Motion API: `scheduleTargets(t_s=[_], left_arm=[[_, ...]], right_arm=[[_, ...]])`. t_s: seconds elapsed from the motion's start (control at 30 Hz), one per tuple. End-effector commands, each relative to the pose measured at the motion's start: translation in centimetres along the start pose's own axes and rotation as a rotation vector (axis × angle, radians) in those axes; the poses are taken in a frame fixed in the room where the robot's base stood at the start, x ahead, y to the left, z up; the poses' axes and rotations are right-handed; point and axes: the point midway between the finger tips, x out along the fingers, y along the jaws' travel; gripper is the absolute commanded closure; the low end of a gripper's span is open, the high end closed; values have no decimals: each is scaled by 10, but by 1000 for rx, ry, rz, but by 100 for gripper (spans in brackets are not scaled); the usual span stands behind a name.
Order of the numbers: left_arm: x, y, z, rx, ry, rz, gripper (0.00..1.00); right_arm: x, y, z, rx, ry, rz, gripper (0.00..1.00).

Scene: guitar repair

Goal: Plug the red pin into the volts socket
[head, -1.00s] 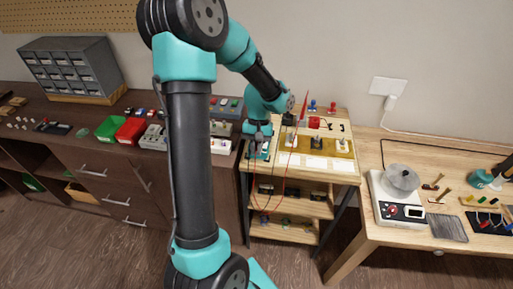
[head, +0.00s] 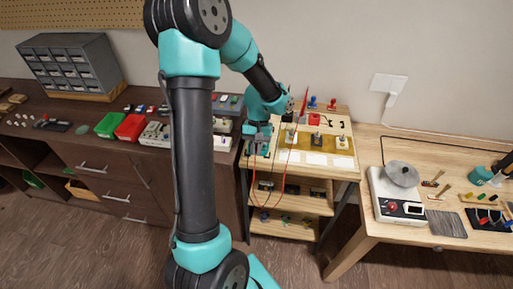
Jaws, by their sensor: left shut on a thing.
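My left gripper (head: 259,149) points down at the left end of the small wooden bench (head: 340,174). It is shut on what appears to be the red pin, which is too small and covered to make out. A thin red lead (head: 284,178) hangs in a loop from near the gripper and rises towards a pointed red piece (head: 304,104) above the bench. The volts socket cannot be made out; the area under the gripper is mostly hidden by its fingers. My right gripper is not in view.
Red (head: 332,104) and blue (head: 312,102) objects stand at the bench's back. A pale table (head: 348,255) with a scale-like device (head: 395,205) stands to the right. A dark cabinet (head: 125,185) with red (head: 131,127) and green (head: 110,124) bins stands left.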

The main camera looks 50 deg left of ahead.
Motion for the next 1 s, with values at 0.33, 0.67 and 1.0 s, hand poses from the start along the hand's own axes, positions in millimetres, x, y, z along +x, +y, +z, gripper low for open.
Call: scheduleTargets(t_s=[0.33, 0.67, 1.0], left_arm=[[0, 0, 0, 0, 0, 0, 83], [-2, 0, 1, 0, 1, 1, 83], [-14, 0, 6, -1, 1, 1, 83]], right_arm=[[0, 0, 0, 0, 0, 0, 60], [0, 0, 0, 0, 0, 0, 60], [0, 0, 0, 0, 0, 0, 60]])
